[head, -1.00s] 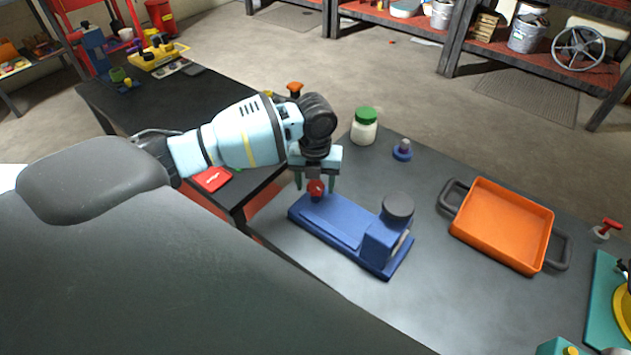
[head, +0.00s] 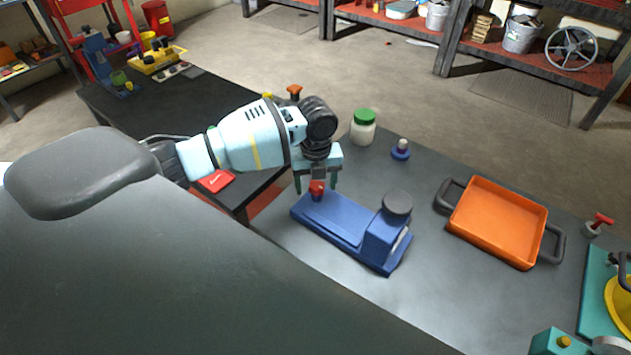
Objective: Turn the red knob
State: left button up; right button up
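A red knob (head: 316,188) stands at the left end of a blue machine base (head: 336,222), which also carries a dark round disc (head: 397,204) at its right end. My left gripper (head: 316,184) points down over the knob. Its two fingers are apart, one on each side of the knob, with visible gaps, so it is open. I cannot tell how far down the fingertips reach beside the knob. My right gripper is not in view.
On the grey table stand a jar with a green lid (head: 363,126), a small blue-based part (head: 401,149), an orange tray (head: 497,224) and a red-handled part (head: 598,224). A dark table (head: 165,110) is at left. The table in front of the tray is clear.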

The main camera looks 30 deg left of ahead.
aim_at(317, 184)
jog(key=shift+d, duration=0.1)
pick_arm(q)
jog(key=shift+w+r, duration=0.1)
jog(key=shift+r, duration=0.35)
notch_tip(317, 184, up, 2)
jog(key=shift+r+p, duration=0.2)
jog(key=shift+p, duration=0.2)
jog(key=shift+d+r, duration=0.1)
jog(key=shift+r, duration=2.3)
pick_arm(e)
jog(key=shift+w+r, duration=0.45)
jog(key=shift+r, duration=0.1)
